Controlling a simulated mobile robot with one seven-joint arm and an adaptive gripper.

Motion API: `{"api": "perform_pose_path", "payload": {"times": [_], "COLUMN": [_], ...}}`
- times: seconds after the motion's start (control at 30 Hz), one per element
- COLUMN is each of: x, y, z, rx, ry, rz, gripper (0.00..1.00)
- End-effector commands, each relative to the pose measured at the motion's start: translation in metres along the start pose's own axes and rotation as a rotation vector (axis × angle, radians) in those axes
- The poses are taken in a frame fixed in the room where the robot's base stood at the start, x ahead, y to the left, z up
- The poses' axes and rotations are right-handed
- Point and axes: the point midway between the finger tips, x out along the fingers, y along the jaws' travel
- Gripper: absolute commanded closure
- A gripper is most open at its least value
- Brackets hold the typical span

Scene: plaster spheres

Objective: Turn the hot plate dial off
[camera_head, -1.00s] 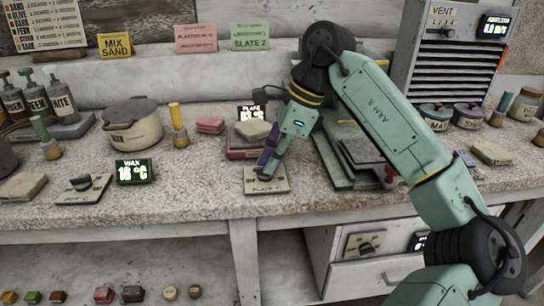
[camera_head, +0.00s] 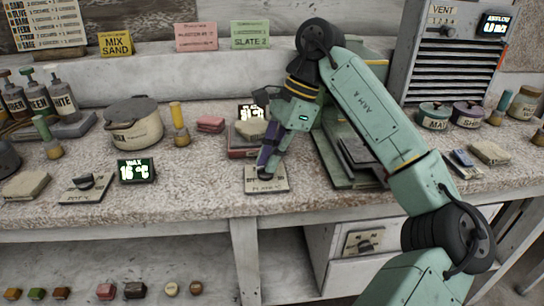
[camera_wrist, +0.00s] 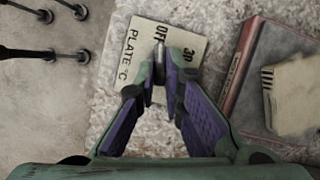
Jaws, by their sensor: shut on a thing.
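The hot plate dial's pale base plate (camera_head: 278,185) lies near the bench's front edge. In the wrist view the plate (camera_wrist: 138,72) reads "PLATE °C", with "OFF" and a "30" mark around the dial. My gripper (camera_head: 263,170) points down over it. In the wrist view my gripper's purple-padded fingers (camera_wrist: 160,78) are closed around the thin dark dial knob (camera_wrist: 159,50). The fingers hide part of the knob, so its exact setting is unclear.
A display (camera_head: 251,112) stands behind the slab. Dark flat sheets (camera_head: 362,160) lie right of my gripper. Bare bench surrounds the dial plate's left side.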

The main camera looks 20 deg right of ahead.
Motion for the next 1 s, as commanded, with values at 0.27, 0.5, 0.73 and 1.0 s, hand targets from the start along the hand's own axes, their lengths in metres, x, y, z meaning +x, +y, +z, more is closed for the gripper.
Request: {"api": "perform_pose_path", "payload": {"times": [0.27,0.5,0.73,1.0], "x": [0.0,0.0,-0.001,-0.036], "y": [0.0,0.0,0.0,0.0], "z": [0.001,0.0,0.0,0.0], "rx": [-0.002,0.0,0.001,0.005], "ry": [0.0,0.0,0.0,0.005], "rz": [0.0,0.0,0.0,-0.003], "gripper": [0.82,0.71,0.71,0.71]}}
